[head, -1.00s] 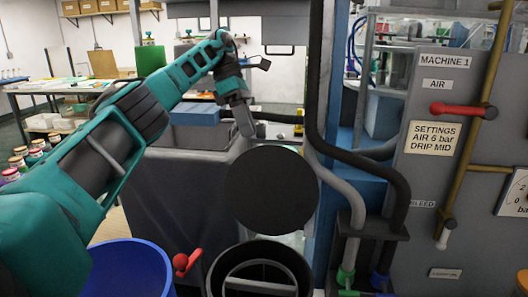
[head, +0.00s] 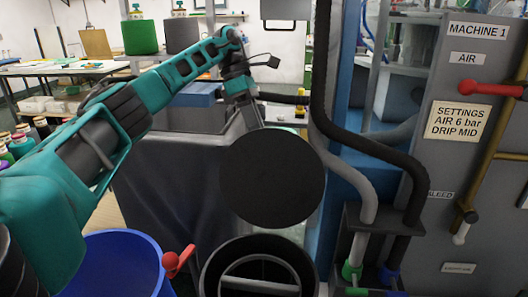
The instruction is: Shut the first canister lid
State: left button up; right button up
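The first canister's lid is a round dark disc (head: 271,178), standing raised and open at the centre of the head view. Below it is the canister (head: 210,275), a dark cylinder with an open round mouth and a lighter ring inside. My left arm reaches in from the left, and its gripper (head: 255,122) is at the lid's upper edge, partly behind the disc. The fingertips are hidden there, so I cannot tell whether they touch the lid or are open. My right gripper is not in view.
A blue bin (head: 118,260) stands left of the canister, with a red-handled valve (head: 178,261) between them. Dark and grey hoses (head: 372,155) run down at the right. The MACHINE 1 panel (head: 460,140) with a red lever (head: 485,89) stands farther right.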

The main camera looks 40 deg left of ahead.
aim_at(264, 148)
pick_arm(q)
jog(key=x, duration=0.6)
grip_shut()
dwell(0.5)
